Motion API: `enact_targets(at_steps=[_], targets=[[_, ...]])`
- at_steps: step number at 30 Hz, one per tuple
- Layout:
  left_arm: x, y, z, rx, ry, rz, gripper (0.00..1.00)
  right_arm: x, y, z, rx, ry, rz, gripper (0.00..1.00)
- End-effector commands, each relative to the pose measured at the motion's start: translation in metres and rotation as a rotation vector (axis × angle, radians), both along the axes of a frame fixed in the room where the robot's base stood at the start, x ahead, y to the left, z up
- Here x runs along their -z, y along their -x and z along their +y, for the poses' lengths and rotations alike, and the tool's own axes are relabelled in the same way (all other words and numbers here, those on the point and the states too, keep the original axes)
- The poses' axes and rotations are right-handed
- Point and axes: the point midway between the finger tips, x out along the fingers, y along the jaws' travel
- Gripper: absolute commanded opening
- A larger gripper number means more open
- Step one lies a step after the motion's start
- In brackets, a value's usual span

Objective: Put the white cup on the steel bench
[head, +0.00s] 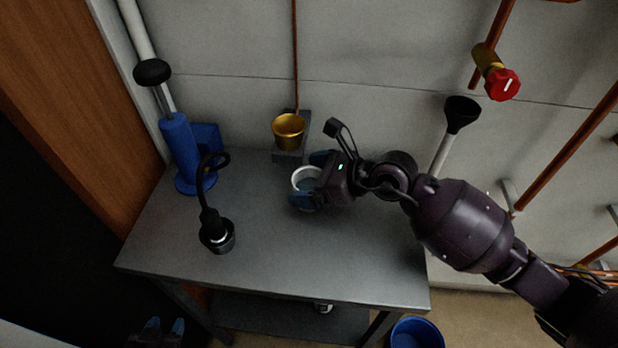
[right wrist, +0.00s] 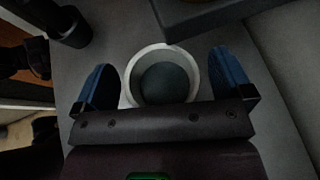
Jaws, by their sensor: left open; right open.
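The white cup (head: 300,171) stands upright on the steel bench (head: 270,255), towards the back middle. Its round mouth faces up, and it also shows in the right wrist view (right wrist: 131,76). My right gripper (head: 311,179) reaches in from the right with its blue fingers open, one on each side of the cup. In the right wrist view a gap shows between the cup and each finger. The gripper's body hides the cup's near side there. My left gripper (head: 164,326) is open and empty at the bottom left, low beside the bench's front.
A brass cup (head: 289,130) sits on a grey block at the wall behind. A blue pump (head: 180,150) and a black lamp-like object (head: 215,232) stand on the left. A blue bucket (head: 416,333) is on the floor. The front right bench top is clear.

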Motion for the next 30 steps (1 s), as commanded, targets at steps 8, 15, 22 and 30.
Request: enact_targets(at_steps=[8, 15, 22, 30], targets=[[-0.006, -0.002, 0.0, 0.0, -0.001, -0.008, 0.43, -0.021, 0.018, -0.041, 0.002, 0.005, -0.001, 0.98], [-0.003, 0.0, 0.001, -0.001, -0.001, 0.0, 0.43, -0.039, 0.035, -0.075, 0.0, 0.003, 0.0, 0.98], [-0.001, 0.002, 0.001, -0.002, -0.001, 0.004, 0.43, -0.048, 0.043, -0.093, 0.001, 0.003, 0.001, 0.98], [-0.004, 0.001, 0.001, -0.002, 0.0, -0.001, 0.43, -0.05, 0.044, -0.095, -0.001, 0.001, 0.001, 0.98]])
